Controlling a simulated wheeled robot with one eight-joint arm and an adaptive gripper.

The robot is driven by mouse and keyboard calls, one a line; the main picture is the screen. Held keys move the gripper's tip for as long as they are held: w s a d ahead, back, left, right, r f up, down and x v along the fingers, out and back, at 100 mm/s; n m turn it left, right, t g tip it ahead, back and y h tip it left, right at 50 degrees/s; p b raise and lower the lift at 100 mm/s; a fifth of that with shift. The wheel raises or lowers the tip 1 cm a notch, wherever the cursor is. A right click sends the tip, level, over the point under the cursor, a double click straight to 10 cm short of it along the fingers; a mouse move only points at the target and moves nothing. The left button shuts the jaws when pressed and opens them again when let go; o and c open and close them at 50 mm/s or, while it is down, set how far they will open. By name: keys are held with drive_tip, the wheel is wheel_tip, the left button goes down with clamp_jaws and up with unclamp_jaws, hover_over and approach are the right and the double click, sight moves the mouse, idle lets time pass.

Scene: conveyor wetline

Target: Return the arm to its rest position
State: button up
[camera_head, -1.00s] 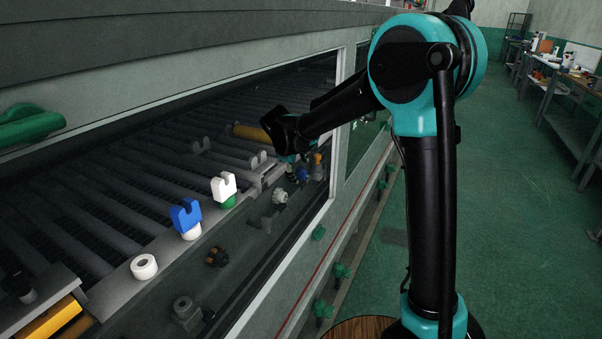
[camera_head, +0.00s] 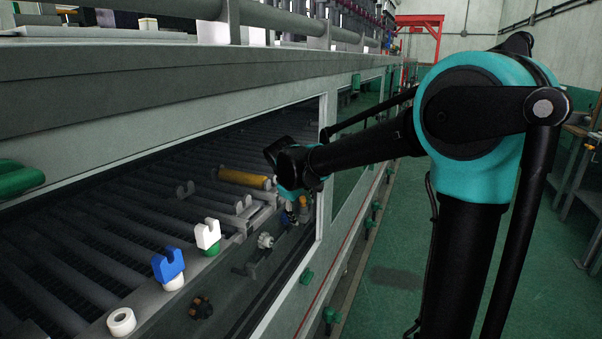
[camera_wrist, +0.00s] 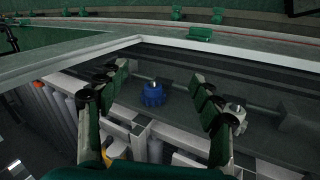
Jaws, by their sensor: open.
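My arm reaches from the right of the head view into the conveyor opening, bent downward at the wrist. My gripper (camera_head: 290,205) is low at the right end of the opening and small in that view. In the wrist view my gripper (camera_wrist: 161,75) is open, its two dark fingers apart with nothing held between them. A blue knob (camera_wrist: 153,94) shows beyond the gap between the fingers; I cannot tell how far off it is.
The window frame (camera_head: 321,170) stands close beside my forearm. A roller conveyor (camera_head: 100,215) fills the opening. A white forked holder (camera_head: 207,234), a blue forked holder (camera_head: 168,264) and a white ring (camera_head: 121,321) line its near edge. The green floor (camera_head: 400,260) is clear.

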drive_tip(key=s+d+f+m+g, duration=0.1)
drive_tip(key=s+d+f+m, duration=0.2)
drive_tip(key=s+d, duration=0.3)
drive_tip(key=s+d+f+m, duration=0.2)
drive_tip(key=s+d+f, duration=0.15)
drive_tip(key=d, duration=0.45)
drive_tip(key=s+d+f+m+y, duration=0.1)
drive_tip(key=s+d+f+m, duration=0.2)
drive_tip(key=s, duration=0.4)
drive_tip(key=s+d+f+m+y, duration=0.1)
drive_tip(key=s+d+f+m, duration=0.2)
drive_tip(key=s+d+f, duration=0.2)
drive_tip(key=shift+s+f, duration=0.55)
drive_tip(key=shift+s, duration=0.6)
